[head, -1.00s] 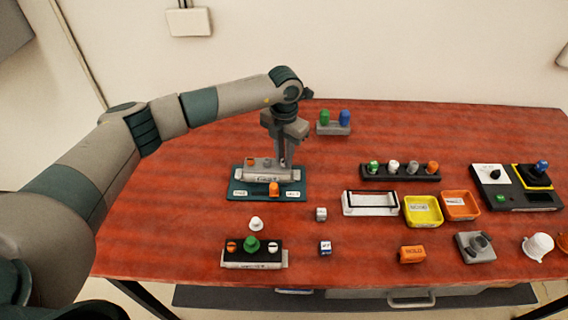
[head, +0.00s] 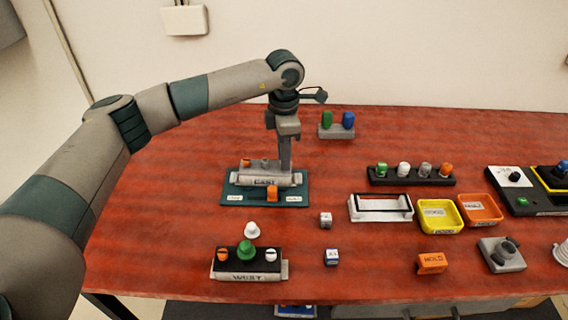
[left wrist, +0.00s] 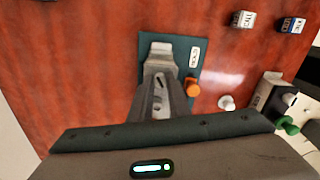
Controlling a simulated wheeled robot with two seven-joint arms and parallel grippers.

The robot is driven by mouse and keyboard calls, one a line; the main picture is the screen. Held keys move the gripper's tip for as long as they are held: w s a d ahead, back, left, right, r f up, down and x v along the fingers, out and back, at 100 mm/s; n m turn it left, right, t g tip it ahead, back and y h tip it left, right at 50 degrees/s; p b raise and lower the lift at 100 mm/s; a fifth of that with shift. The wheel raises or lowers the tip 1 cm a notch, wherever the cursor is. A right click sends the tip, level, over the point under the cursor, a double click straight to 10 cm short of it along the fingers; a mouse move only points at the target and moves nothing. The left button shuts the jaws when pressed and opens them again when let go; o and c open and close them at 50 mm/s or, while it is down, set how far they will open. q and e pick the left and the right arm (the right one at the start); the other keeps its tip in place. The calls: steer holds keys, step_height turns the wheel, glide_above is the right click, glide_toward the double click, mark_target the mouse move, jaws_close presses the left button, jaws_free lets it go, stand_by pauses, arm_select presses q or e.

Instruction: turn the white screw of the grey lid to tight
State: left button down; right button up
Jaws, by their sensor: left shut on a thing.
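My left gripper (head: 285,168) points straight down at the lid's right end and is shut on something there. The white screw is not visible; the fingers cover the place where it would sit, opposite the orange one. In the left wrist view, the gripper (left wrist: 161,100) hides most of the lid, and one grey end (left wrist: 160,48) shows. My right gripper is not in view.
Two small cubes, a white frame (head: 381,218) and yellow (head: 437,226) and orange trays lie right. Bare table surrounds the mat.

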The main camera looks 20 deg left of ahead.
arm_select(q)
steer(key=shift+f+m+b, duration=0.15)
steer(key=shift+m+b, duration=0.75)
steer(key=shift+b, duration=0.05)
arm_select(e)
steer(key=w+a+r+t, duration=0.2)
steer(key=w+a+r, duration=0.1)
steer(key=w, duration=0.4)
arm_select(q)
steer(key=m+b, duration=0.3)
steer(key=shift+r+m+b, duration=0.2)
steer(key=shift+m+b, duration=0.35)
steer(key=shift+m, duration=0.15)
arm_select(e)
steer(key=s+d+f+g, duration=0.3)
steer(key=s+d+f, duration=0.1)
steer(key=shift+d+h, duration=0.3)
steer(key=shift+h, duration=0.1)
arm_select(q)
steer(key=c, duration=1.9)
jaws_free()
steer(key=shift+c, duration=0.2)
